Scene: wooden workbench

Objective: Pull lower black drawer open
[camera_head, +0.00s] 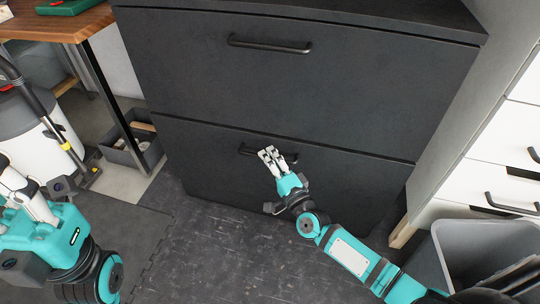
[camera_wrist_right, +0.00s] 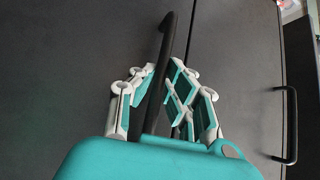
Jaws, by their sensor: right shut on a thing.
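The black cabinet has an upper drawer (camera_head: 200,60) and a lower drawer (camera_head: 350,185), each with a black bar handle. The lower drawer's front looks about flush with the upper one, with a thin seam between them. My right gripper (camera_head: 270,155) is shut on the lower handle (camera_head: 250,150), which it partly hides. In the right wrist view, the lower handle (camera_wrist_right: 167,45) runs between the fingers of the right gripper (camera_wrist_right: 160,85). My left gripper (camera_head: 20,190) is at the left edge, partly cut off and away from the cabinet; its finger opening is unclear.
The upper handle (camera_head: 270,44) also shows in the right wrist view (camera_wrist_right: 292,125). A grey bin (camera_head: 450,250) and white drawers (camera_head: 490,185) stand at the right. A wooden bench (camera_head: 60,25) and vacuum cleaner (camera_head: 25,135) are at the left. Dark floor (camera_head: 210,250) before the cabinet is clear.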

